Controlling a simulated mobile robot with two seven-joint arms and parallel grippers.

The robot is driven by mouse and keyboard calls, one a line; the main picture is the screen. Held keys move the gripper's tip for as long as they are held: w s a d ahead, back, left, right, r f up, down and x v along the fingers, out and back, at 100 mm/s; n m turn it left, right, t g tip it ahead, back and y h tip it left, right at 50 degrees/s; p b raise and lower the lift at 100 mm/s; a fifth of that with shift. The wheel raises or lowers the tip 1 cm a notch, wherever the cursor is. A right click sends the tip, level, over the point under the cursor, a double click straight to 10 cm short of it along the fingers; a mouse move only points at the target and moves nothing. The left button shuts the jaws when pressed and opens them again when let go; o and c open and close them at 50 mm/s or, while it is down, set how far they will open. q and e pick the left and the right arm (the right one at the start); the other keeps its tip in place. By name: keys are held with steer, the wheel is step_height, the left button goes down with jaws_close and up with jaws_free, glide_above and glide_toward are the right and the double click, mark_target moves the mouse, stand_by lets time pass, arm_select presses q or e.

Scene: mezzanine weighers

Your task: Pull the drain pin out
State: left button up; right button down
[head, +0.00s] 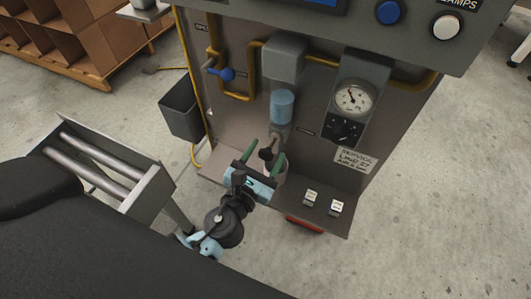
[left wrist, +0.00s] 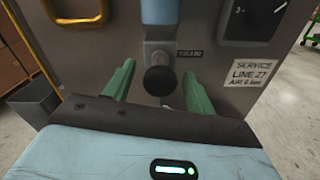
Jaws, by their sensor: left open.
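The drain pin shows as a round black knob (head: 267,154) below the blue filter bowl (head: 282,106) on the front of the grey machine. In the left wrist view the knob (left wrist: 159,80) stands out from a metal fitting (left wrist: 158,50) under the bowl. My left gripper (head: 265,160) is open, with its green fingers on either side of the knob. In the left wrist view the fingers (left wrist: 157,85) are apart from the knob, with a gap on both sides. My right gripper is not in view.
A pressure gauge (head: 354,98) and black dial (head: 344,131) are right of the bowl. Two small switches (head: 323,202) sit on the lower ledge. A dark bin (head: 181,108) hangs at the left, and a roller conveyor (head: 149,195) stands nearer. Open floor lies to the right.

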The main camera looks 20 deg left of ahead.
arm_select(q)
steer(key=s+b, duration=0.1)
steer(key=s, duration=0.6)
steer(key=shift+s+a, duration=0.15)
steer(key=shift+s, duration=0.1)
